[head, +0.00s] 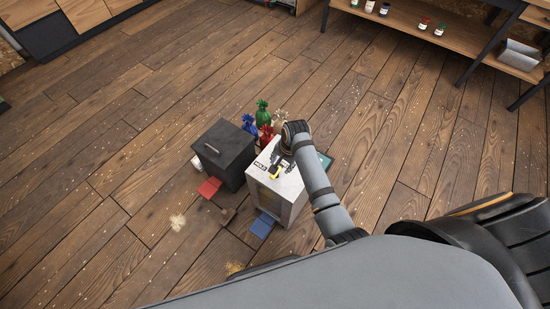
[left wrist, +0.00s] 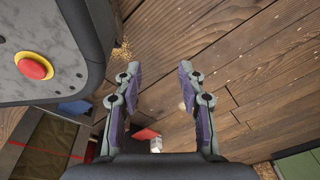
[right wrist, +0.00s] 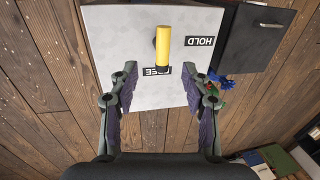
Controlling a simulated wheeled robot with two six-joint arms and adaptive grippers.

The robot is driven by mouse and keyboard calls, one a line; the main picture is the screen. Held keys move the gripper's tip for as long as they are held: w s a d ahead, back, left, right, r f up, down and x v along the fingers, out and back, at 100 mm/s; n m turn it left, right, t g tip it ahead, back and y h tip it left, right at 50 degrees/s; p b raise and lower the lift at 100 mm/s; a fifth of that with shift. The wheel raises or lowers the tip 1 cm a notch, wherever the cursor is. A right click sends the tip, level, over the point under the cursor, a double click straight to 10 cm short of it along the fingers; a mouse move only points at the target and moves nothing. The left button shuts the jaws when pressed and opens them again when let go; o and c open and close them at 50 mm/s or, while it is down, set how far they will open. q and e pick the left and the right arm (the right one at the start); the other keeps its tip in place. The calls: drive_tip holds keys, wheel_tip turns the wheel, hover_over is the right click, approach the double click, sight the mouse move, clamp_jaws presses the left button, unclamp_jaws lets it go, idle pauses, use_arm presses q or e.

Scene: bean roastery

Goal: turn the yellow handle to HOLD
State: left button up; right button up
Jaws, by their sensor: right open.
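The yellow handle (right wrist: 163,48) sits on top of a pale box (right wrist: 110,42). A HOLD label (right wrist: 200,41) lies to the right of the handle. A second label (right wrist: 155,71), partly hidden by the handle's lower end, reads "EE" at its visible end. In the head view the handle (head: 275,174) shows small beside the HOLD label (head: 261,166). My right gripper (right wrist: 159,76) is open above the box top, its fingertips on either side of the handle's lower end; contact cannot be told. My left gripper (left wrist: 159,70) is open and empty above the floor, outside the head view.
A dark box (head: 222,152) with a bar on its lid stands left of the pale box. A red pad (head: 209,187) and a blue pad (head: 262,226) lie in front. The surrounding wooden floor is mostly free.

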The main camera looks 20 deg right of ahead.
drive_tip(key=f+b, duration=0.1)
drive_tip(key=f, duration=0.2)
drive_tip(key=w+a+f+b, duration=0.1)
drive_tip(key=f, duration=0.4)
drive_tip(key=shift+w+a+f+b, duration=0.15)
drive_tip(key=shift+f+b, duration=0.2)
drive_tip(key=shift+b, duration=0.05)
drive_tip(key=shift+f, duration=0.2)
use_arm(q)
drive_tip(key=shift+g, duration=0.3)
drive_tip(key=s+f, duration=0.3)
drive_tip(key=s, duration=0.1)
drive_tip(key=shift+f, duration=0.2)
use_arm(e)
clamp_jaws()
